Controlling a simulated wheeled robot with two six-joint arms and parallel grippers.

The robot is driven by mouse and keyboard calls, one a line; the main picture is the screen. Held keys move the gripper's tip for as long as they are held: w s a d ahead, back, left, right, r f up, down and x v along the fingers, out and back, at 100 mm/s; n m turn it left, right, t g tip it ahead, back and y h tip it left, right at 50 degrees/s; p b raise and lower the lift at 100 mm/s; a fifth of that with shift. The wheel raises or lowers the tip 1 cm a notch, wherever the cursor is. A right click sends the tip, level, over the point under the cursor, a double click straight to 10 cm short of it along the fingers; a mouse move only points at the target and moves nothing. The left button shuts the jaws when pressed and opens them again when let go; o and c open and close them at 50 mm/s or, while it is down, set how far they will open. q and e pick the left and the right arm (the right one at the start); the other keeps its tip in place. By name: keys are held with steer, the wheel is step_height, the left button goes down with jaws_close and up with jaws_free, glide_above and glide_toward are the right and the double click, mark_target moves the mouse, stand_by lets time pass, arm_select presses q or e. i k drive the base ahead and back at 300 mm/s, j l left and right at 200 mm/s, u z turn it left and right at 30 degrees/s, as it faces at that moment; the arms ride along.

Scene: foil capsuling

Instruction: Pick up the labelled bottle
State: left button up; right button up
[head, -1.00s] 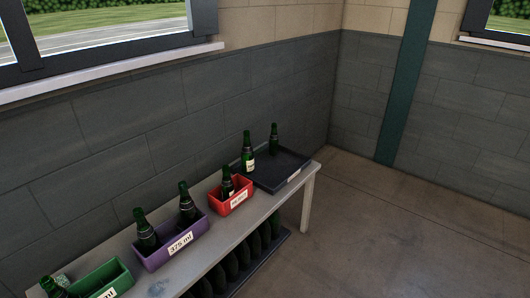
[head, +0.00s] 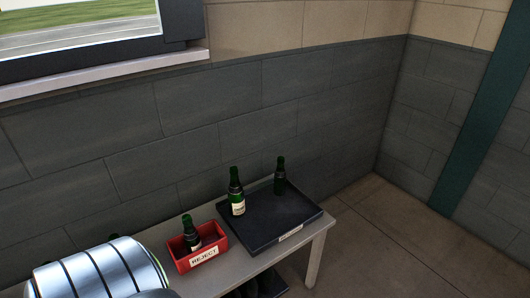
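A dark green bottle with a pale label (head: 237,193) stands upright at the left side of a dark tray (head: 268,222) on the bench. A second green bottle (head: 280,176) stands upright at the tray's back corner, and I see no label on it. A third green bottle (head: 190,232), with a pale label low on its body, stands in a red bin (head: 207,254) marked REJECT. Neither of my grippers shows in the head view.
The grey bench (head: 318,232) runs along the dark block wall (head: 200,140). A large shiny ribbed cylinder fills the lower left and hides the bench there. The front part of the tray is empty. Floor (head: 375,240) is clear to the right.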

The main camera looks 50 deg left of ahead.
mark_target(236, 193)
steer(key=i+l+u, duration=0.1)
steer(key=i+u, duration=0.35)
steer(key=i+l+u, duration=0.25)
steer(key=i+u, duration=0.2)
steer(key=i+l+u, duration=0.5)
steer(key=k+j, duration=0.05)
steer(key=j, duration=0.05)
